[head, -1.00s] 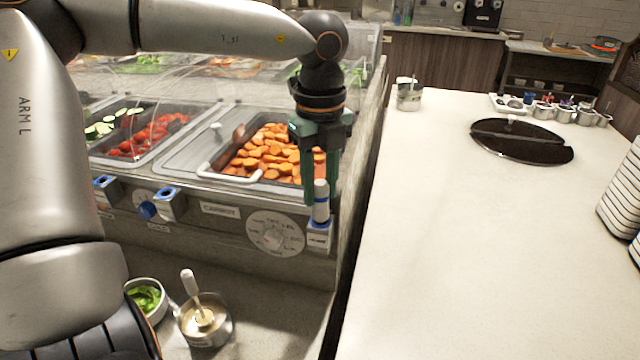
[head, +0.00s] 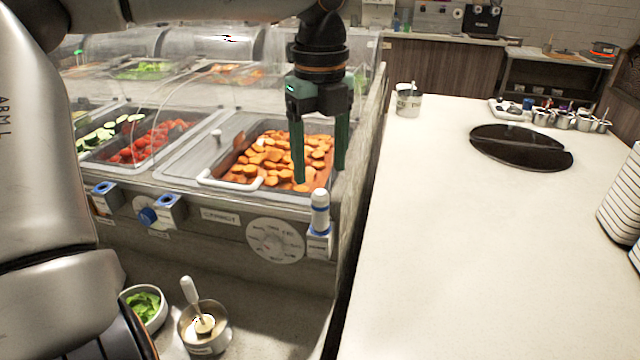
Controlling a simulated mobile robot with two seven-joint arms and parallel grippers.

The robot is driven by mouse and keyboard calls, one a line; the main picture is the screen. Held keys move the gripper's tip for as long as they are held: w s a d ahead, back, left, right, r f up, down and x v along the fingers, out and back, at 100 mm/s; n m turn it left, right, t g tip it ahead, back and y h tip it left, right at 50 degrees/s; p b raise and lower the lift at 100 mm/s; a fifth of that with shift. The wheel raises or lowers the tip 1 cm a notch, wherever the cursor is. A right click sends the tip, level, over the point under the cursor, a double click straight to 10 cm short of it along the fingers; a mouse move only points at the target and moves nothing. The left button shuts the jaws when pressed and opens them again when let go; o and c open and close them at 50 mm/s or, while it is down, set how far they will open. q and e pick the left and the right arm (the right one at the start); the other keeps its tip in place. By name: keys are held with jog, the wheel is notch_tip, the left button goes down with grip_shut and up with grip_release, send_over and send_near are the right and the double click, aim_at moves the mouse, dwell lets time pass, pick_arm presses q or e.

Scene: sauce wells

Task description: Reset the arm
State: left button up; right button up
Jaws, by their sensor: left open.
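My left arm comes in from the left and arches over the food counter. My left gripper (head: 322,176) points down, open and empty, in front of the right end of the carrot pan (head: 267,158). A white and blue bottle-shaped piece (head: 320,210) stands upright in a holder (head: 320,241) on the counter front, below the fingertips and apart from them. My right gripper is not in view.
A dial (head: 274,240) is on the counter front. A metal pot (head: 203,325) with a white-handled ladle and a bowl of greens (head: 146,306) stand on the lower ledge. The white countertop (head: 460,250) is mostly clear; a dark round lid (head: 520,147) lies farther back.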

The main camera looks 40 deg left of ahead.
pick_arm(q)
notch_tip(320, 180, up, 7)
jog(key=shift+f, duration=0.2)
